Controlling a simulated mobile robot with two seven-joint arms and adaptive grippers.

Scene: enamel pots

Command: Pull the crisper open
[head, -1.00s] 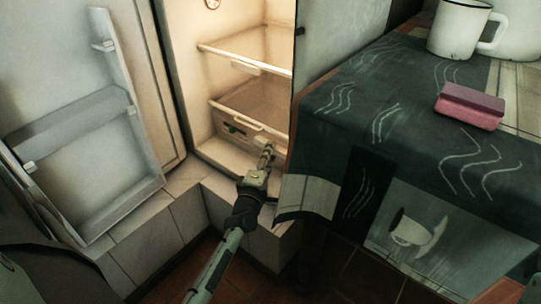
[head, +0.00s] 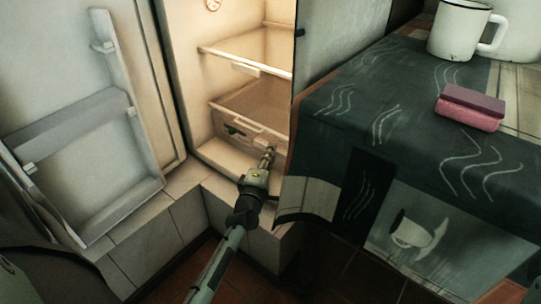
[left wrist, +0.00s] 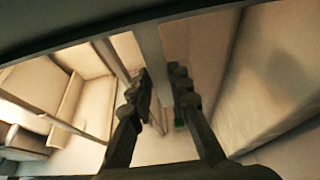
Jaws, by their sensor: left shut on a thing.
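The crisper (head: 238,132) is a pale, clear-sided drawer low in the open fridge. It sticks out a little past the shelf line, and something dark and green shows through its front. My left gripper (head: 270,152) is at the right part of its front, shut on the crisper's front edge or handle. In the left wrist view, the two fingers of my left gripper (left wrist: 165,88) stand on either side of a pale bar of the crisper (left wrist: 150,45). The exact contact is hard to see. My right gripper is not in view.
The fridge door (head: 75,140) stands wide open at the left. A table with a dark patterned cloth (head: 370,110) is close on the right, bearing a pink sponge (head: 470,112) and a white enamel mug (head: 460,30). Tiled floor lies below the fridge.

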